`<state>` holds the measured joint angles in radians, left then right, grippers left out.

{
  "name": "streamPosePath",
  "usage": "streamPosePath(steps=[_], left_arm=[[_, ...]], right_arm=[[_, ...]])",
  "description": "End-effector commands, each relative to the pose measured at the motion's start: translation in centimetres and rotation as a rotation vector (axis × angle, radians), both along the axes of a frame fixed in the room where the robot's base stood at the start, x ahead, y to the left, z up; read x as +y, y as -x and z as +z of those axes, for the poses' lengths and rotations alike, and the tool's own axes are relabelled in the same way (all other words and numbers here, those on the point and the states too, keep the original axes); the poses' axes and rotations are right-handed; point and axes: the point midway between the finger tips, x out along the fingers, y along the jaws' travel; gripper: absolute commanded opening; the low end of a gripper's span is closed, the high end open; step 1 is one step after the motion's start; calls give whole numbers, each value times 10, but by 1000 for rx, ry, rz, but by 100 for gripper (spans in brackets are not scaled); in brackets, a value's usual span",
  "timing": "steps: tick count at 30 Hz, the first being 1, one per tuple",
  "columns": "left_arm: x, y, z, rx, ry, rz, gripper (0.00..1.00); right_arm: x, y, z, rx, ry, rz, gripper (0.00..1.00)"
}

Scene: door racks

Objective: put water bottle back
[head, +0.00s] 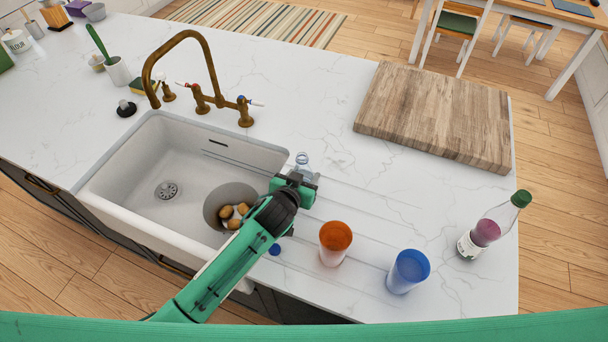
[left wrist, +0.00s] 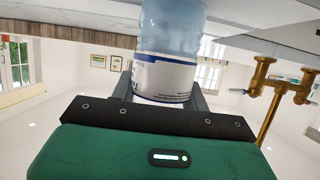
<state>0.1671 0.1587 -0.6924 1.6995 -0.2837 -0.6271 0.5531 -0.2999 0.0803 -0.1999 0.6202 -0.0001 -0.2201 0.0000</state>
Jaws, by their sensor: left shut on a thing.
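The water bottle (head: 303,161) is clear, and only a small part of it shows beside my left gripper in the head view. My left gripper (head: 297,184) is shut on it, just right of the sink. In the left wrist view the bottle (left wrist: 168,55) has a white and blue label and sits between the dark fingers (left wrist: 165,88). Its ends are out of view or hidden, so I cannot tell whether it touches the counter. A small blue cap-like thing (head: 275,249) shows near the counter's front edge. My right gripper is not in view.
The white sink (head: 135,185) with a brass faucet (head: 203,97) lies to the left. An orange cup (head: 335,240), a blue cup (head: 408,270) and a green-capped bottle (head: 490,228) stand to the right. A wooden board (head: 437,112) lies behind. Counter between board and cups is clear.

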Motion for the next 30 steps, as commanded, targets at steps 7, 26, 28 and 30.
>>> streamPosePath(steps=[7, 26, 28, 30], left_arm=[[0, 0, -1, 1, 0, 0, 67], [17, 43, 17, 1, 3, -1, 67], [22, 53, 22, 1, 1, -1, 67], [27, 64, 27, 1, 1, -1, 67]], right_arm=[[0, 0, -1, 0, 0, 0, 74], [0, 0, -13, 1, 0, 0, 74], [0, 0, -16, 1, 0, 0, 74], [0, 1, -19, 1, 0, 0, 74]])
